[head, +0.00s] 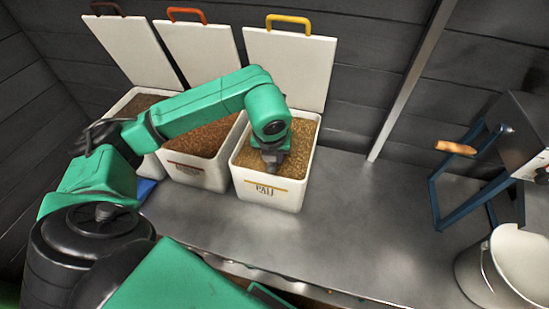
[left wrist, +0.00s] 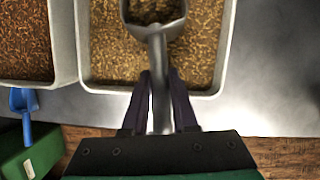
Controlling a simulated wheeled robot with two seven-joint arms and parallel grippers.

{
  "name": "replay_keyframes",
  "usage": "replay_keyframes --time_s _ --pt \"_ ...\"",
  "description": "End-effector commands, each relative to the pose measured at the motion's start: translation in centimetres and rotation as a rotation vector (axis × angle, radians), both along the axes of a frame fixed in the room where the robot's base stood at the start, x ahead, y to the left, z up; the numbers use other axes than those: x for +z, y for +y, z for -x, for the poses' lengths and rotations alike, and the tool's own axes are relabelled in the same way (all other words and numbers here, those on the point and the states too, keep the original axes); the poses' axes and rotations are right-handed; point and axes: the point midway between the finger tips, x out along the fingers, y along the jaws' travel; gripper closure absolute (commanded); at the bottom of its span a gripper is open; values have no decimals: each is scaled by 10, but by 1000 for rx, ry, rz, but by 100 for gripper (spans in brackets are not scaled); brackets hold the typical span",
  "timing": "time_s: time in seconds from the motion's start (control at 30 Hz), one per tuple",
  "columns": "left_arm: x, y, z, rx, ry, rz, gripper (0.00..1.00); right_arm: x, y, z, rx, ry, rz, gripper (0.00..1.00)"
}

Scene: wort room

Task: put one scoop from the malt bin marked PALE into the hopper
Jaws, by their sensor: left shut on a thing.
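The malt bin marked PALE (head: 266,191) is a white box with a yellow stripe, full of pale grain, its yellow-handled lid (head: 288,68) standing open. My left gripper (head: 272,157) is over this bin, pointing down. In the left wrist view my left gripper (left wrist: 161,85) is shut on the handle of a grey metal scoop (left wrist: 156,28). The scoop's bowl is over or in the pale grain, with grain showing inside it; how deep it sits I cannot tell. A dark box on a blue frame (head: 522,125), perhaps the hopper, is cut off at right. My right gripper is out of view.
Two more open white bins stand left: one with reddish grain (head: 203,136) and one with brown grain (head: 138,104). A white bucket (head: 475,275) stands lower right. The metal counter (head: 355,225) between is clear.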

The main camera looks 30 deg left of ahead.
Motion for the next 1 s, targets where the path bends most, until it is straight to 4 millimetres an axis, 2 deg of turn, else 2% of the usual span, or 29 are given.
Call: replay_keyframes --time_s 0.5,1.0 --pt "44 -15 36 -1 -173 -71 100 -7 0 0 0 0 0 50" --pt "48 -17 39 1 -187 -77 100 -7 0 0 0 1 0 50"
